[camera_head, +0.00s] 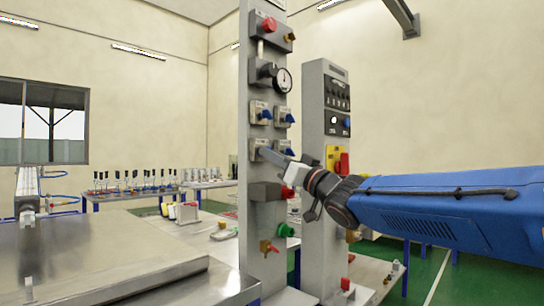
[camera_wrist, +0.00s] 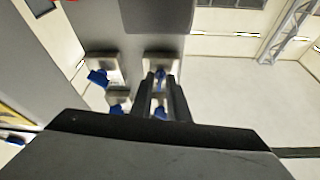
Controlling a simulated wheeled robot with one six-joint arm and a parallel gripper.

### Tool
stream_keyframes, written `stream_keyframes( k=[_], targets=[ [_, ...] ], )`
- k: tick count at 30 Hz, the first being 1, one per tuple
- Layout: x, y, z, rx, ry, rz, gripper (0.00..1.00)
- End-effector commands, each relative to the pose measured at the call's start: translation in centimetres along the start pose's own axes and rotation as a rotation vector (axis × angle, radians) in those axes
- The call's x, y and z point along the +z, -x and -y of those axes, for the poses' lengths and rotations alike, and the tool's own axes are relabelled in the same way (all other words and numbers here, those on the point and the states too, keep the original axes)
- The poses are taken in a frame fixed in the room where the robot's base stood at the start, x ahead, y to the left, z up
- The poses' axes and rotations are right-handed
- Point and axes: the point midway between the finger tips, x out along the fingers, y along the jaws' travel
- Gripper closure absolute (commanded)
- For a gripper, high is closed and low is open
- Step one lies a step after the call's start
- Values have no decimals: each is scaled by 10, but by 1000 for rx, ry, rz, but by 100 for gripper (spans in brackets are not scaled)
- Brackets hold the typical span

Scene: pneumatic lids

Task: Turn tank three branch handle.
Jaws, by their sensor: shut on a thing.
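Several valve blocks with blue handles are mounted in two rows on a tall grey column (camera_head: 257,210) in the head view. The upper ones are a left handle (camera_head: 264,113) and a right handle (camera_head: 289,118). My gripper (camera_head: 266,154) reaches in from the right to the lower left block (camera_head: 257,144) and partly covers it. In the wrist view my gripper (camera_wrist: 162,84) is shut on a blue branch handle (camera_wrist: 160,73). Another blue handle (camera_wrist: 97,77) stands beside it, apart from the fingers. I cannot read any tank labels.
A round gauge (camera_head: 283,80) and a red knob (camera_head: 269,25) sit higher on the column. A green knob (camera_head: 286,230) and a red-handled valve (camera_head: 268,247) are below. A second grey column (camera_head: 318,200) stands close behind. A metal worktop (camera_head: 100,250) is at the left.

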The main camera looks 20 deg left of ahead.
Motion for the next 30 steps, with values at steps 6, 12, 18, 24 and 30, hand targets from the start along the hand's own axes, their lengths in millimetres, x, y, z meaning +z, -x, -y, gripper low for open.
stream_keyframes(
  k=[6,12,18,24,30],
  targets=[
    [1,0,-4,-78,191,1,100],
    [-1,0,-4,-150,367,0,100],
    [-1,0,-5,-222,537,0,100],
    [-2,-1,-6,-282,684,0,100],
    [-2,-1,-6,-327,791,1,100]
  ],
)
